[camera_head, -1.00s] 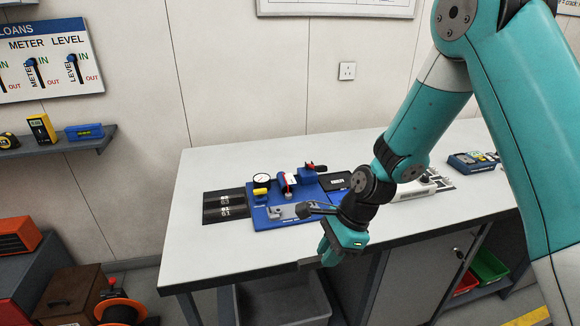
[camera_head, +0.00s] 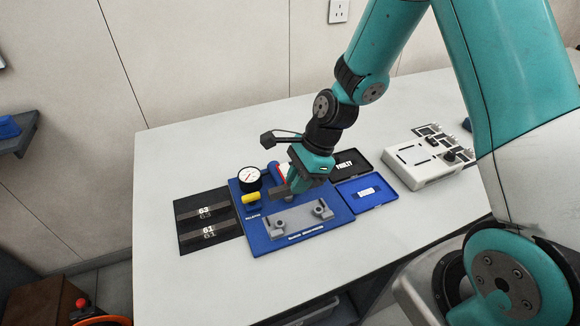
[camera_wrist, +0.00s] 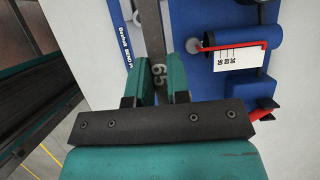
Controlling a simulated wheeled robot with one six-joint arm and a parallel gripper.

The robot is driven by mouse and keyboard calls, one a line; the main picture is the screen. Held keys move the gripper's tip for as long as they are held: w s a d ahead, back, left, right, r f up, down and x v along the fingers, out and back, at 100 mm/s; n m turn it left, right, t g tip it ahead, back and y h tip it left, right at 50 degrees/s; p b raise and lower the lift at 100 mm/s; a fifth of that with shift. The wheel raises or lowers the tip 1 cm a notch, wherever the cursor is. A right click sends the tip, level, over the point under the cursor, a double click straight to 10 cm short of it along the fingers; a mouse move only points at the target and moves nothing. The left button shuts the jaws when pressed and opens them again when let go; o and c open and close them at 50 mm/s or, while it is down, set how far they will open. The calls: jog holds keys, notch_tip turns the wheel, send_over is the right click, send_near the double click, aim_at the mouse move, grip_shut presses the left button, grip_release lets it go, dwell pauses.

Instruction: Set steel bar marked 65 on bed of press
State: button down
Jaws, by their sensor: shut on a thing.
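My gripper (camera_head: 297,187) is shut on the steel bar marked 65 (camera_wrist: 152,28). In the wrist view the bar runs away between the green fingers and its number faces the camera. In the head view a dark end of the bar (camera_head: 279,192) shows beside the fingers; the rest is hidden. The press has a blue base (camera_head: 262,246) and a grey bed (camera_head: 292,222) with two round parts on it. The gripper and bar are above the press, behind the bed in the picture. I cannot tell the exact height.
A dial gauge (camera_head: 250,179) and yellow part (camera_head: 251,198) stand on the press's left. A dark mat (camera_head: 190,244) left of it holds bars marked 63 and 61. On the right are a black FAULTY tray (camera_head: 347,163), a blue tray (camera_head: 378,203) and a white device (camera_head: 426,165).

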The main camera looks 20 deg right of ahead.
jog(key=b, duration=0.5)
send_over(290, 214)
jog(key=d, duration=0.2)
jog(key=shift+a+f, duration=0.1)
jog(key=shift+f, duration=2.2)
jog(key=shift+f+b, duration=0.45)
jog(key=shift+f, duration=1)
jog(key=shift+r+p, duration=0.1)
jog(key=shift+p, duration=0.2)
jog(key=shift+f, duration=0.2)
jog(key=c, duration=1)
grip_release()
jog(key=shift+r, duration=0.1)
